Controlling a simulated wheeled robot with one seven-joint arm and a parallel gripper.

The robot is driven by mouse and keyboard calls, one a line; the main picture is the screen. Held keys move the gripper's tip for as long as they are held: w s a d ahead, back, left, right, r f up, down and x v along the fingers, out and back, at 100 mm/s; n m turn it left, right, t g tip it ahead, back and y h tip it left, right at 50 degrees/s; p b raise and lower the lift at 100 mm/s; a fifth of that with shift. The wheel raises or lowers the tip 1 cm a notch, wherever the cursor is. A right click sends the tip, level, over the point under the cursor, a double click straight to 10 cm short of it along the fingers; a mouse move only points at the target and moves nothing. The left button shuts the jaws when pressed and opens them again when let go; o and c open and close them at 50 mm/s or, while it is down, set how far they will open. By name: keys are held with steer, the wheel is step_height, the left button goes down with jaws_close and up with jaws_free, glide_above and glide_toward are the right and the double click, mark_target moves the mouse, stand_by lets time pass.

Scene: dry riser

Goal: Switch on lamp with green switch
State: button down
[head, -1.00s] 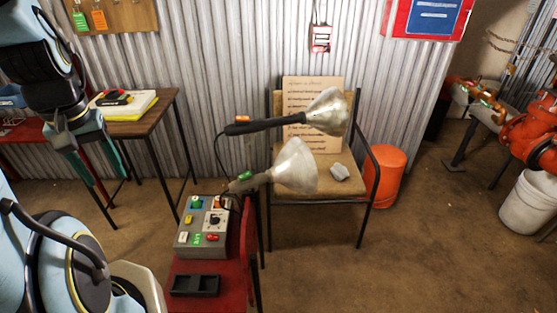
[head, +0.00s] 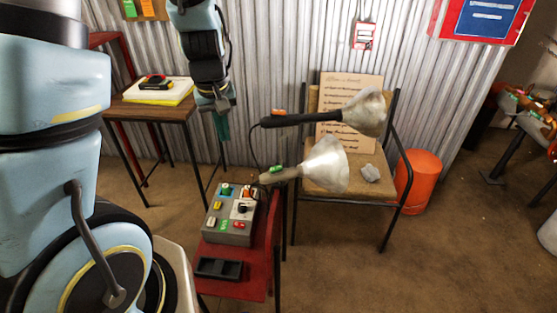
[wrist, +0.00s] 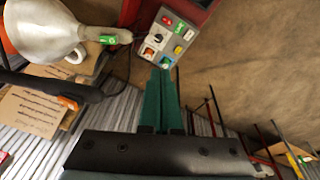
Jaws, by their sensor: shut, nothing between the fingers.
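The lamp with the green switch (head: 325,165) has a pale metal cone shade pointing right. Its small green switch (head: 278,169) is on top of the handle, above the back of the grey button box (head: 228,226). A second lamp (head: 362,110) with a dark handle and an orange switch (head: 277,112) is behind and above it. My gripper (head: 222,130) hangs left of both lamps, with teal fingers together and empty. In the wrist view, the fingertips (wrist: 165,70) are near the box's edge, and the green switch (wrist: 108,39) is to their upper left, apart from them.
The box stands on a red table (head: 255,285) with a black tray (head: 219,267). A wooden table (head: 150,112) is at the left, an orange bucket (head: 418,180) at the right.

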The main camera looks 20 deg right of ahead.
steer(key=d+f+t, duration=0.1)
steer(key=d, duration=1.2)
steer(key=shift+s+f, duration=0.4)
steer(key=shift+s, duration=0.05)
steer(key=shift+d, duration=0.1)
glide_above(278, 167)
steer(key=s, duration=0.1)
steer(key=f, duration=1.1)
steer(key=shift+a+f+p, duration=0.35)
steer(key=shift+p, duration=0.05)
steer(key=shift+d+f, duration=0.2)
steer(key=shift+f, duration=0.7)
